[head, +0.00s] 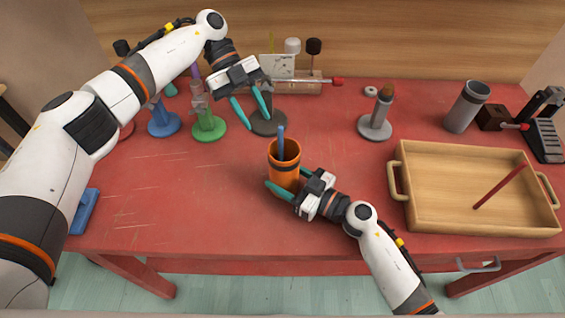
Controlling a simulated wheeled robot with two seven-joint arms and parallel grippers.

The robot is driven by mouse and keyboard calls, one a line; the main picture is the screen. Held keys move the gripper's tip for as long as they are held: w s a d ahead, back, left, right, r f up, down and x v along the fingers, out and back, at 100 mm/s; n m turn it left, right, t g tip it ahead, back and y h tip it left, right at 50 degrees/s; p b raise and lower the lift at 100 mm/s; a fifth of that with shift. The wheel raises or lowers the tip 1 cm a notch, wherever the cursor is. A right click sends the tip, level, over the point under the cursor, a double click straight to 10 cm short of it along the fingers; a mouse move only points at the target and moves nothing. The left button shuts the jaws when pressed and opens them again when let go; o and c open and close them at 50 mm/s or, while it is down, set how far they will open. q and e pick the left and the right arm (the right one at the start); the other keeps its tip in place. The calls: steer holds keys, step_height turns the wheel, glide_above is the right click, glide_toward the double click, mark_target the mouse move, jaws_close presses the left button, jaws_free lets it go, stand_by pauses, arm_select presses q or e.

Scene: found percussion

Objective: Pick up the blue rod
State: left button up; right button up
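The blue rod (281,142) stands upright in an orange cup (283,165) with a dark band, near the middle of the red table. Only its upper part shows above the rim; the lower part is hidden inside the cup. My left gripper (258,121) points down, behind and a little left of the rod. Its teal fingers are apart with nothing between them. My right gripper (287,182) is at the cup's lower right, one finger across the front and the other partly hidden behind it. It looks shut on the cup.
A wooden tray (425,224) with a dark red rod (500,187) is at the right. Stands with blue (164,124), green (209,128) and grey (375,127) bases line the back, with a grey cup (466,107) at the right. The table's left-middle is clear.

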arm_select(q)
steer(key=m+y, duration=0.1)
steer(key=m, duration=0.2)
steer(key=m+t+y, duration=0.7)
steer(key=m+t, duration=0.6)
steer(key=m, duration=2.2)
glide_toward(281, 129)
steer(key=x, duration=1.1)
jaws_close()
